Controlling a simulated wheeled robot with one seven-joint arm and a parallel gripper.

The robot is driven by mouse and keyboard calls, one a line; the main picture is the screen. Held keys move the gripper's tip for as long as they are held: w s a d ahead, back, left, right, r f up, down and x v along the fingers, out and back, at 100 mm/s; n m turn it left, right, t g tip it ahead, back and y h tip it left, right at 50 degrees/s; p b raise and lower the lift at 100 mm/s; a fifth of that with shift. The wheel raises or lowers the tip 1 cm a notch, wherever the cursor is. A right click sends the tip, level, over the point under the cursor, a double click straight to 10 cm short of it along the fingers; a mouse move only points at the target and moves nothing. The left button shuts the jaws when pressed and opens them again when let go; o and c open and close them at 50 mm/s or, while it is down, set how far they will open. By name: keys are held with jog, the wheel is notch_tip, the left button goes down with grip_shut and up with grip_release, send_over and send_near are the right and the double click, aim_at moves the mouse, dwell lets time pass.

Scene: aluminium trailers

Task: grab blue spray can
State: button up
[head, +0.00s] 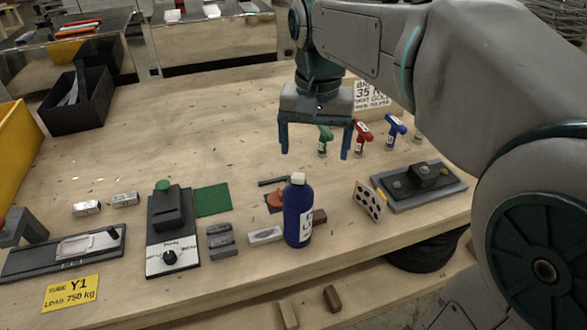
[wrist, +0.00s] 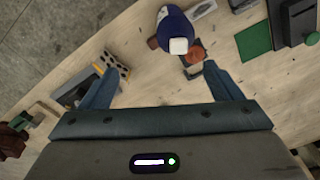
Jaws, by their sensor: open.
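The blue spray can (head: 298,217) stands upright near the front edge of the wooden table in the head view. It has a white cap and a white label. In the wrist view the blue can (wrist: 170,22) shows from above near the top edge, beyond the fingertips. My gripper (head: 315,150) is open and empty, fingers pointing down. It is above the table, behind and higher than the can in the head view. In the wrist view my gripper (wrist: 158,80) has its two blue fingers spread wide apart with bare table between them.
A dotted yellow-edged block (head: 370,200) stands right of the can. A white-and-grey block (head: 265,236) and a dark red block (head: 319,216) lie close by it. A black device with a dial (head: 167,230) is left. Small green, red and blue-topped items (head: 362,135) stand behind.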

aim_at(298, 185)
jog(key=f, duration=0.2)
jog(key=w+a+f, duration=0.1)
jog(key=f, duration=0.1)
jog(key=a+f, duration=0.1)
jog(key=f, duration=0.1)
jog(key=shift+w+a+f, duration=0.1)
jog(key=shift+w, duration=0.15)
jog(key=f, duration=0.3)
jog(key=s+f, duration=0.1)
jog(key=shift+a+f+p, duration=0.25)
jog(key=shift+f+p, duration=0.05)
jog(key=shift+w+f, duration=0.1)
jog(key=shift+f, duration=0.35)
jog(key=c, duration=1.5)
jog(key=shift+r, duration=0.1)
jog(key=shift+c, duration=1)
